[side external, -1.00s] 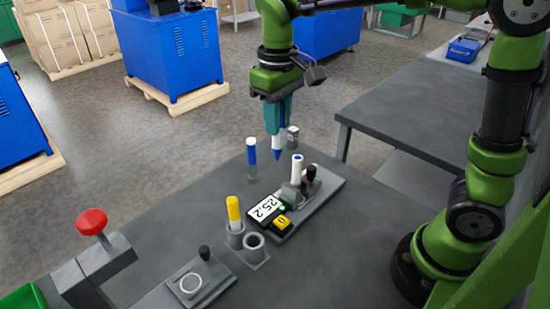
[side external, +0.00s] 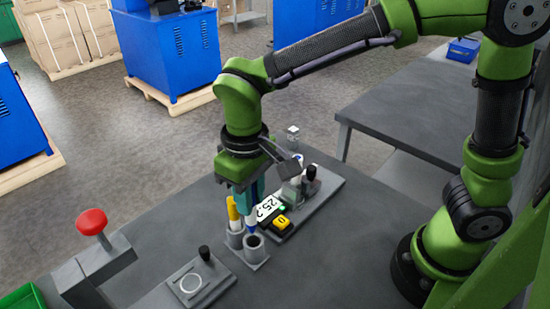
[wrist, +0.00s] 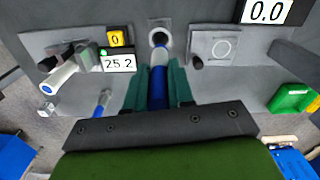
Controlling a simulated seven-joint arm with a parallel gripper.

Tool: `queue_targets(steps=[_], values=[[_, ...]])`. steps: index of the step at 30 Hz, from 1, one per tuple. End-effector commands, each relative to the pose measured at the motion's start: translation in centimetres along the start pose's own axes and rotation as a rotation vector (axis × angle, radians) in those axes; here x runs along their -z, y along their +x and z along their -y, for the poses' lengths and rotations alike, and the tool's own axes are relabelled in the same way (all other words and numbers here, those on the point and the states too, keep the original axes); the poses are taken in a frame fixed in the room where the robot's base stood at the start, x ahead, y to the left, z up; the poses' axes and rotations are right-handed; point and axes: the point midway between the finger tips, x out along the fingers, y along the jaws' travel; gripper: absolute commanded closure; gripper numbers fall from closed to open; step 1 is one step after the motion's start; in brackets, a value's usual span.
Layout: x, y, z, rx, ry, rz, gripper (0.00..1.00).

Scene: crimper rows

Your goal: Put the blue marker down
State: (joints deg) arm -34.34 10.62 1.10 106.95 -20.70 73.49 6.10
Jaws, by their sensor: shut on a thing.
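My gripper (side external: 250,208) points down at the two grey cups near the middle of the bench. Its teal fingers, also in the wrist view (wrist: 159,88), are shut on the blue marker (wrist: 157,90). The marker hangs upright, with its white section and blue tip (side external: 251,225) below the fingers. The tip is at the mouth of the empty front cup (side external: 255,254); I cannot tell whether it is inside. In the wrist view the tip lines up with the cup opening (wrist: 159,33). A yellow marker (side external: 233,208) stands in the other cup, close beside my fingers.
A device with a 25.2 display (side external: 268,209) and a white marker (wrist: 62,76) sits behind the cups. A small plate with a black knob (side external: 204,252) and a red button post (side external: 91,221) are in front.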

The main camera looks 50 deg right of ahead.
Motion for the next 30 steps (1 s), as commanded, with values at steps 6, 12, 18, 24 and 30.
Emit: queue_targets(steps=[6, 12, 18, 24, 30], values=[[0.0, 3.7, 0.0, -0.002, -0.002, 0.002, 1.00], [-0.1, 5.9, 0.0, -0.002, -0.001, 0.004, 1.00], [0.0, 7.9, 0.0, -0.001, 0.000, 0.001, 1.00], [0.0, 7.9, 0.0, 0.000, 0.000, 0.000, 1.00], [0.0, 8.2, 0.0, 0.000, -0.001, 0.000, 0.71]])
